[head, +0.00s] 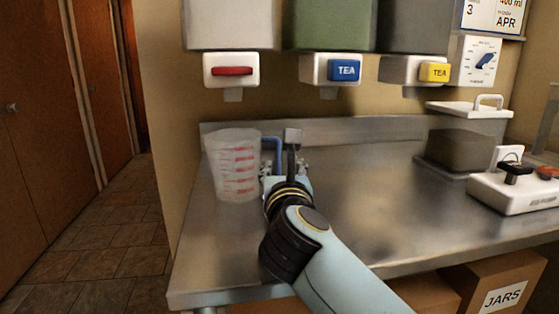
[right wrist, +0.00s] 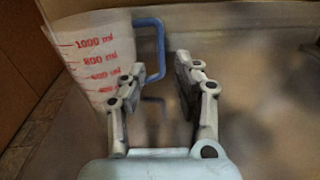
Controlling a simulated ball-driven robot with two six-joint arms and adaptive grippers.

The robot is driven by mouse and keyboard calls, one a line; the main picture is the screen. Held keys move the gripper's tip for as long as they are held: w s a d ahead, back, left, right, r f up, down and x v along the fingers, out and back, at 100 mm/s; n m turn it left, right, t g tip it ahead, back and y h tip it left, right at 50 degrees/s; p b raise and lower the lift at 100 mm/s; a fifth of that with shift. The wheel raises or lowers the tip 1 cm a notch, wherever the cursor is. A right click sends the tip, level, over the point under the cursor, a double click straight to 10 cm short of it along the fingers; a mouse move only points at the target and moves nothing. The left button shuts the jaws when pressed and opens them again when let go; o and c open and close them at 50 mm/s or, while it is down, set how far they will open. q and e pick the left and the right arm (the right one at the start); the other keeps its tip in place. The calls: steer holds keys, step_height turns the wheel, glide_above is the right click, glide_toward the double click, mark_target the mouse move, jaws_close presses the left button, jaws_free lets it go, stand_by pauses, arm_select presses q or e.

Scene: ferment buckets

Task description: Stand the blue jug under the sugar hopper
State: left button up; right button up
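The jug (head: 232,170) is clear with red volume marks and a blue handle (head: 277,150) on its right side. It stands upright on the steel counter, below the white hopper (head: 229,22). In the right wrist view the jug (right wrist: 95,62) is at upper left. My right gripper (head: 288,158) is open just right of the jug; in the wrist view its fingers (right wrist: 162,85) are apart, with the blue handle in line between their tips. Contact is unclear. No hopper shows a readable sugar label: the white one has a red lever, the others TEA labels. My left gripper is out of view.
A green hopper (head: 328,22) and a grey hopper (head: 415,22) hang right of the white one. The steel counter (head: 370,200) is clear in the middle. A lidded container (head: 462,148) and a white device (head: 512,192) stand at right. Boxes are below.

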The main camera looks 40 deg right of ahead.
steer(key=shift+v, duration=1.75)
